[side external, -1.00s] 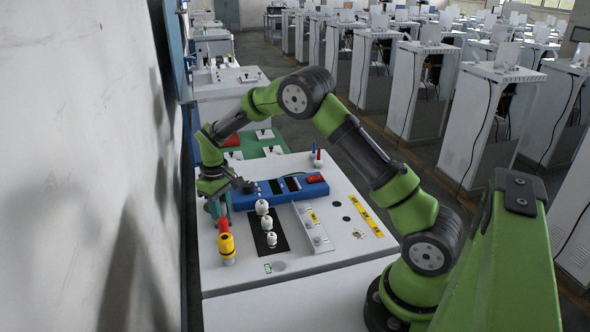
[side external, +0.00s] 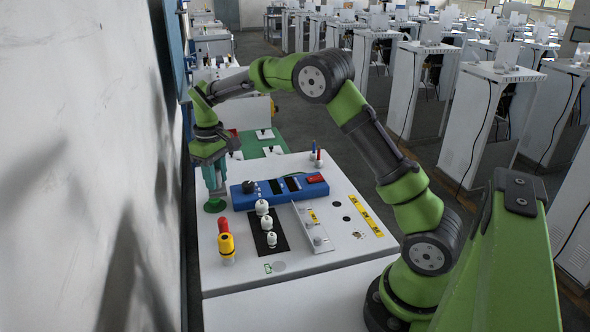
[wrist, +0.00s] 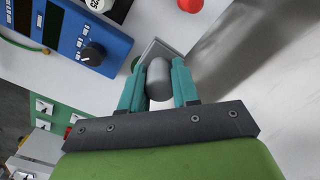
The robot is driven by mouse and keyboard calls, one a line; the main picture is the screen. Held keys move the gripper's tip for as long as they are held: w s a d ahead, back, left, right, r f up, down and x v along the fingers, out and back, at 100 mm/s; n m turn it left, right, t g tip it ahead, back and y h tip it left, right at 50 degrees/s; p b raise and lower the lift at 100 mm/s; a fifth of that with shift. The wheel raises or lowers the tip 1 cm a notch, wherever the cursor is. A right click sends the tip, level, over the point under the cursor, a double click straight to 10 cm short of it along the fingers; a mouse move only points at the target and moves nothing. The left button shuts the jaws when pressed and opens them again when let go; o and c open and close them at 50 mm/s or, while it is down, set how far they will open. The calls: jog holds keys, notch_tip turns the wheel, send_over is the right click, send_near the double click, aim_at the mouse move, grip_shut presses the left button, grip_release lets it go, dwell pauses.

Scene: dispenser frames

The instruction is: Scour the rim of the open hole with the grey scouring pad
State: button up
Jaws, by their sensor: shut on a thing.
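My gripper (side external: 213,190) is over the far left part of the white panel, fingers pointing down. In the wrist view its two teal fingers (wrist: 158,84) are shut on a grey cylinder (wrist: 159,72), with a flat grey square, seemingly the grey scouring pad (wrist: 153,49), beyond it. The pad cannot be made out in the side view. A round green piece (side external: 214,205) lies just under the fingertips; a sliver of green also shows beside the pad in the wrist view (wrist: 135,63). I cannot tell whether the pad touches it.
A blue box with a black knob (side external: 279,190) stands right of my gripper. A red and yellow connector (side external: 226,243) and white pegs on a black plate (side external: 265,242) are nearer. A wall runs close on the left.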

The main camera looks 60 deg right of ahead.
jog(key=shift+c, duration=1.3)
jog(key=s+d+r+m, duration=0.2)
jog(key=s+d, duration=0.6)
jog(key=s+d+r+m, duration=0.1)
jog(key=s+d+r, duration=0.2)
jog(key=s+d, duration=0.6)
jog(key=s+f, duration=0.3)
jog(key=s, duration=0.9)
jog(key=shift+s+a+f+n, duration=0.5)
jog(key=shift+s+f, duration=0.5)
jog(key=shift+f, duration=0.9)
jog(key=shift+s+a+f+n, duration=0.45)
jog(key=shift+s+f, duration=0.6)
jog(key=shift+f, duration=0.9)
jog(key=shift+s+a+f+n, duration=0.45)
jog(key=shift+s+f, duration=0.55)
jog(key=shift+f, duration=0.9)
jog(key=shift+w+f, duration=0.25)
jog(key=shift+f, duration=0.05)
jog(key=shift+c, duration=0.4)
jog(key=shift+w+a+f, duration=0.15)
jog(key=shift+w+a, duration=0.9)
jog(key=shift+a, duration=0.05)
jog(key=shift+w+a, duration=0.25)
jog(key=s+d, duration=0.3)
notch_tip(320, 180, up, 8)
jog(key=shift+r, duration=0.2)
